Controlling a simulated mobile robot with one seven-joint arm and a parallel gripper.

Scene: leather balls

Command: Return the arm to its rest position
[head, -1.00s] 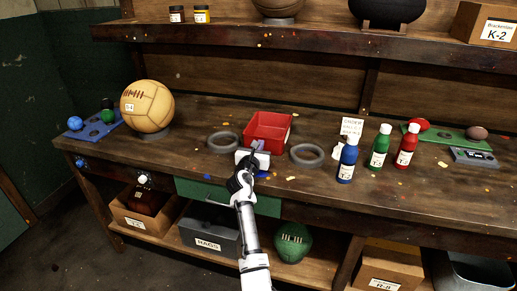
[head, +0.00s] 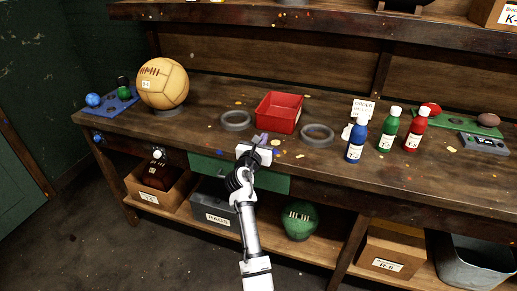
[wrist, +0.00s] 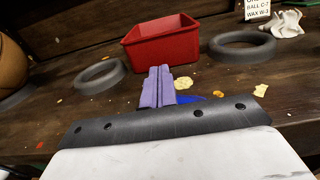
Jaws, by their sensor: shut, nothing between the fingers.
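My arm reaches up from the bottom of the head view to the front edge of the workbench (head: 215,152). My gripper (head: 262,138) is shut and empty, its purple fingers together. In the wrist view the fingers of my gripper (wrist: 158,82) point at the red tray (wrist: 160,40), apart from it. The red tray also shows in the head view (head: 279,111), beyond my gripper on the bench.
Grey rings (head: 236,120) (head: 317,134) lie either side of the red tray. A tan ball (head: 163,83) stands at left. Blue (head: 357,139), green (head: 389,131) and red (head: 416,131) bottles stand at right. A green drawer (head: 270,181) and low shelf (head: 330,229) lie below.

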